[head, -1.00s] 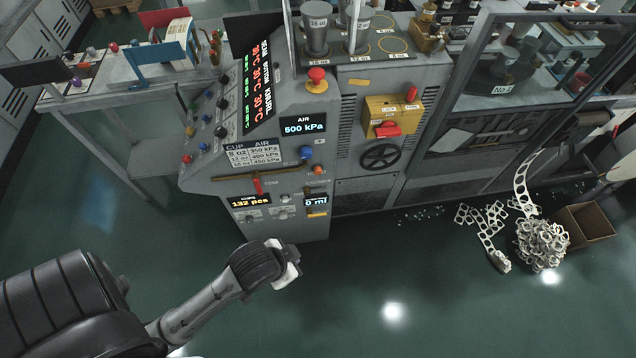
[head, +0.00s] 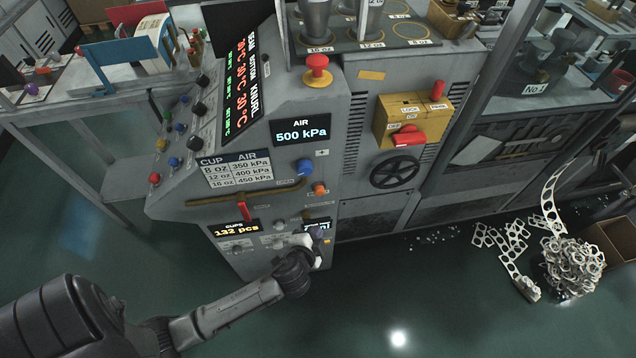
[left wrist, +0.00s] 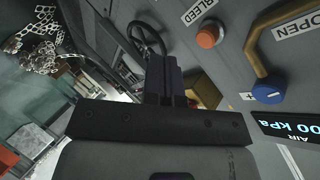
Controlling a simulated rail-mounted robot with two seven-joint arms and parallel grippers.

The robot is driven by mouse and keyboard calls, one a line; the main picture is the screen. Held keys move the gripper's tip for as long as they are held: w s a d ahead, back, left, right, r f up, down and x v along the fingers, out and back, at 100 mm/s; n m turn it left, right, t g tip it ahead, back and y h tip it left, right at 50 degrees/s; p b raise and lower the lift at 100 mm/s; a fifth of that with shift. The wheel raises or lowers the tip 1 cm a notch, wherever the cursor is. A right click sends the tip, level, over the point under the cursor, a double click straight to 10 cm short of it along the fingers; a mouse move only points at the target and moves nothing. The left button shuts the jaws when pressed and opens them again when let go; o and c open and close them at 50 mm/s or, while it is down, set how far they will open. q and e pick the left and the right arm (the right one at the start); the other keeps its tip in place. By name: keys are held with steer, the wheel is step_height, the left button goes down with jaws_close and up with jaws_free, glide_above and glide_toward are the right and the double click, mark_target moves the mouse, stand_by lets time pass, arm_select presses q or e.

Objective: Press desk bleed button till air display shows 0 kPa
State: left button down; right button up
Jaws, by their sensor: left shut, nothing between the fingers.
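The orange bleed button (head: 320,189) is on the machine's front panel, below and right of a blue knob (head: 305,167). In the left wrist view the button (left wrist: 210,36) shows under a "BLEED" label, up and right of my fingers. The air display (head: 301,133) reads 500 kPa. My left gripper (head: 318,238) is shut and empty in front of the lower panel, below the button and apart from it. Its dark fingers (left wrist: 166,78) lie together in the left wrist view. My right gripper is not in view.
A brown pipe handle (head: 246,199) and red lever are left of the button. A red mushroom button (head: 317,70) is above. A yellow box (head: 412,120) and black handwheel (head: 396,171) are at the right. The cup counter (head: 236,229) reads 132 pcs.

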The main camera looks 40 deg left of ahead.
mark_target(319, 191)
arm_select(q)
steer(key=shift+w+d+r+m+t+h, duration=0.35)
steer(key=shift+d+m+t+h, duration=0.1)
steer(key=shift+d+t, duration=0.1)
steer(key=shift+w+d+r+m+t+h, duration=0.3)
steer(key=shift+d+r+m+t+h, duration=0.1)
steer(key=shift+d+m+t, duration=0.15)
steer(key=shift+w+d+r+m+t+h, duration=0.35)
steer(key=shift+d+m+t+h, duration=0.1)
steer(key=shift+d+t, duration=0.15)
steer(key=shift+a, duration=0.15)
steer(key=w+a, duration=0.5)
steer(key=a, duration=0.2)
steer(key=shift+w+a, duration=0.2)
stand_by(1.4)
steer(key=shift+w+a, duration=0.1)
steer(key=shift+a, duration=0.05)
steer(key=shift+w+a, duration=0.3)
steer(key=shift+a, duration=0.15)
stand_by(1.1)
steer(key=shift+s+d, duration=0.1)
steer(key=shift+d, duration=0.05)
steer(key=shift+s+d+p, duration=0.4)
steer(key=shift+s+d, duration=0.05)
steer(key=shift+d, duration=0.15)
